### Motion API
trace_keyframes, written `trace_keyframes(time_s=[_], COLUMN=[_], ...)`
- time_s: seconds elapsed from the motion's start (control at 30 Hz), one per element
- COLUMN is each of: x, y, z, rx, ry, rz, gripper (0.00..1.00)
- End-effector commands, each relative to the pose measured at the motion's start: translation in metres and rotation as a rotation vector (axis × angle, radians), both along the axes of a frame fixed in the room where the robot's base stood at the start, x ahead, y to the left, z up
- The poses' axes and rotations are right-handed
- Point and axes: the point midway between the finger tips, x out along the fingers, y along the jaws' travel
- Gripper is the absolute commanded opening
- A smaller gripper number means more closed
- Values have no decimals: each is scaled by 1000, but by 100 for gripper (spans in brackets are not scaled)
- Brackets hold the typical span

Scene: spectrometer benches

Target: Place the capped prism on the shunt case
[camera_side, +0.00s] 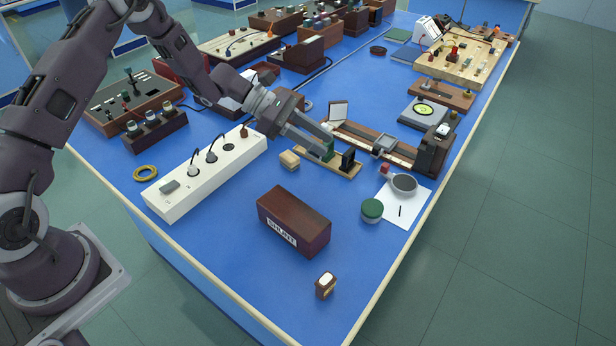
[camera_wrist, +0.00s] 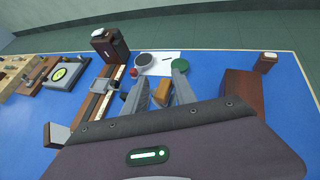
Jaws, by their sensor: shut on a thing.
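The shunt case (camera_side: 293,221) is a dark reddish-brown box with a "SHUNT" label, on the blue bench at the front; it is at the right in the wrist view (camera_wrist: 241,88). Its top is bare. My gripper (camera_side: 329,151) is low over a shallow wooden tray (camera_side: 341,172), behind the case, shut on a small, mostly hidden greenish piece. I cannot tell for certain that this is the capped prism. A black upright block (camera_side: 348,159) stands beside it in the tray. In the wrist view the two fingers (camera_wrist: 160,90) point away, with the held piece hard to make out.
A small brown block with a white top (camera_side: 325,285) stands near the front edge. A beige block (camera_side: 289,160), a white power strip (camera_side: 205,175) and a green-lidded jar (camera_side: 372,210) are nearby. Blue bench is clear between tray and case.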

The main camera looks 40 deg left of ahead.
Motion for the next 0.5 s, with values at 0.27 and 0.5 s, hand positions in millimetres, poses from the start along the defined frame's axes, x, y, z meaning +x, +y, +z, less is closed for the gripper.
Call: trace_keyframes(time_s=[0.27,0.5], x=[-101,-140], y=[-27,-36], z=[48,40], rx=[2,-8], ry=[0,8], rz=[-217,-292], gripper=[0,0])
